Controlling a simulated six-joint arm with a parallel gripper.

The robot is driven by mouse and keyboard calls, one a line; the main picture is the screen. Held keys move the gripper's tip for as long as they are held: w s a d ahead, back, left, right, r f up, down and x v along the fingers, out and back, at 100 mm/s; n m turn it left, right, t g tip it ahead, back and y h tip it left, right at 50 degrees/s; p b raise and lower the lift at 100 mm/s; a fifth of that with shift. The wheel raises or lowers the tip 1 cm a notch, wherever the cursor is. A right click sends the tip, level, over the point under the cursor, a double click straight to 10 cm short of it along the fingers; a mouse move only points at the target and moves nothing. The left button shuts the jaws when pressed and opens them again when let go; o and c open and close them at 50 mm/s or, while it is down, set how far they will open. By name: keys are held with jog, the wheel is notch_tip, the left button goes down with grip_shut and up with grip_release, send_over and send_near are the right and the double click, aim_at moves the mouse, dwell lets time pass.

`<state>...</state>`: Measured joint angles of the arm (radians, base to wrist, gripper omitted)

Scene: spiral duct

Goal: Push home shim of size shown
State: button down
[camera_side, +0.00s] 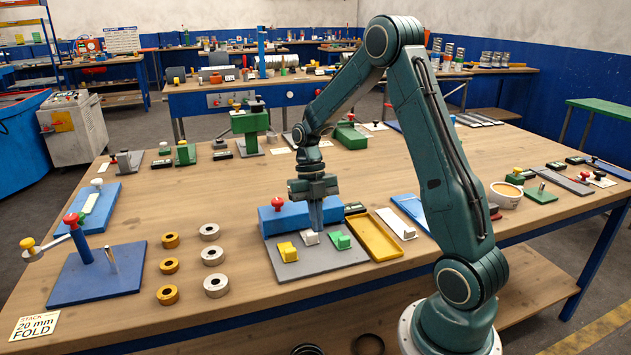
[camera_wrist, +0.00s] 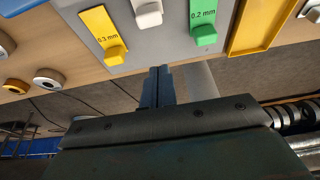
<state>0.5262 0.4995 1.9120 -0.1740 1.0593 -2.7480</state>
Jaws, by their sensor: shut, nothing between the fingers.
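A grey plate (camera_side: 322,266) with a blue block (camera_side: 285,221) along its back holds three shims with raised grips. The yellow shim (camera_side: 287,251) is on the left, the white one (camera_side: 310,238) in the middle, the green one (camera_side: 341,240) on the right. In the wrist view the yellow shim (camera_wrist: 102,36) reads 0.3 mm and the green shim (camera_wrist: 203,22) 0.2 mm; the white shim (camera_wrist: 149,12) is cut off, its label unseen. My gripper (camera_side: 316,226) is shut and empty, pointing down close to the white shim; contact is unclear. Its fingertips (camera_wrist: 158,72) show in the wrist view.
A yellow tray (camera_side: 374,236) stands right of the plate. Several brass and steel rings (camera_side: 213,256) lie to its left, beyond them a blue stand with a crank (camera_side: 95,275). A card (camera_side: 35,325) reads "STACK 20 mm FOLD". The table front before the plate is clear.

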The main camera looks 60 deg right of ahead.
jog(key=v, duration=0.5)
jog(key=shift+r, duration=0.2)
jog(key=shift+a, duration=0.1)
jog(key=s+a+r+m+t+h, duration=0.25)
jog(key=s+a+r+m, duration=0.25)
jog(key=a+r+m, duration=0.6)
jog(key=s+a+r+m+t, duration=0.1)
jog(key=s+a+m+t, duration=0.5)
jog(key=s+m, duration=0.5)
jog(key=shift+r+m, duration=0.35)
jog(key=shift+m, duration=2.15)
jog(key=c, duration=2.2)
grip_release()
jog(key=shift+s, duration=0.15)
